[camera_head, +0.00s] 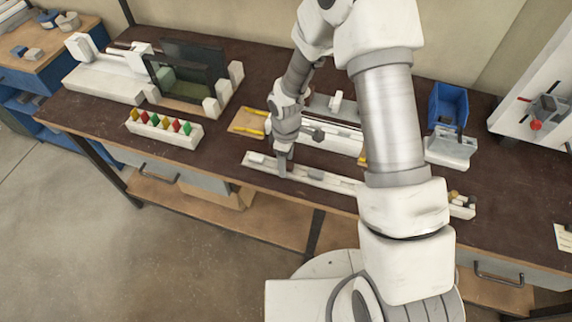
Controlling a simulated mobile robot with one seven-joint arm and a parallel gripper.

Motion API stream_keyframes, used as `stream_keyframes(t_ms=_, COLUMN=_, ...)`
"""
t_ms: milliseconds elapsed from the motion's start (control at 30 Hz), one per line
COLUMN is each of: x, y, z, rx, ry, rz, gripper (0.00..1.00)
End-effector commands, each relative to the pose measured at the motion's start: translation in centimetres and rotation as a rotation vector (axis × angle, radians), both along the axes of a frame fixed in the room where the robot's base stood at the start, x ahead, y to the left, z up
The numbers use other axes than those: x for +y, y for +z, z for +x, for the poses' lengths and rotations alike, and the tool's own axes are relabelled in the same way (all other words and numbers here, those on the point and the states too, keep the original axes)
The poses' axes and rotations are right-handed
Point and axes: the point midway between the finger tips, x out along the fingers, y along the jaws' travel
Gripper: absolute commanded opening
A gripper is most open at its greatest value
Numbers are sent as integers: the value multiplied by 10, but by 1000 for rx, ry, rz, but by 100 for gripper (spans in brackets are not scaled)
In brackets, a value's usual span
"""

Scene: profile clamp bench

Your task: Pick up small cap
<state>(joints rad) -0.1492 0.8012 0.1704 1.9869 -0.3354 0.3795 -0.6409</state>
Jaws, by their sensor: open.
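My gripper (285,167) points down over a long narrow white tray (335,184) at the front of the bench. Its fingertips are at or just above the tray; contact cannot be told. The fingers are too small here to show a gap, and nothing is clearly held. A small pale piece (256,158) lies at the tray's left end, left of my gripper. Another small grey piece (318,175) lies in the tray to the right. I cannot tell which piece is the small cap, and my gripper may hide one.
Behind the tray is a pale fixture (335,137) with yellow strips, partly hidden by my arm. A white block with coloured pegs (158,128) stands to the left. A blue bin (447,105) stands at the back right. Bare dark benchtop (225,160) lies left of the tray.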

Motion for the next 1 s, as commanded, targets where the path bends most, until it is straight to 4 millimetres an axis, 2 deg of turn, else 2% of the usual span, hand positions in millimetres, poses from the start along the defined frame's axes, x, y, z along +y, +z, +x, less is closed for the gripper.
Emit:
stream_keyframes(t_ms=133, x=0, y=0, z=0, rx=0, ry=0, rz=0, gripper=66)
stream_keyframes(t_ms=167, x=0, y=0, z=0, rx=0, ry=0, rz=0, gripper=63)
stream_keyframes(t_ms=500, x=0, y=0, z=0, rx=0, ry=0, rz=0, gripper=1)
stream_keyframes(t_ms=1000, x=0, y=4, z=0, rx=0, ry=0, rz=0, gripper=0)
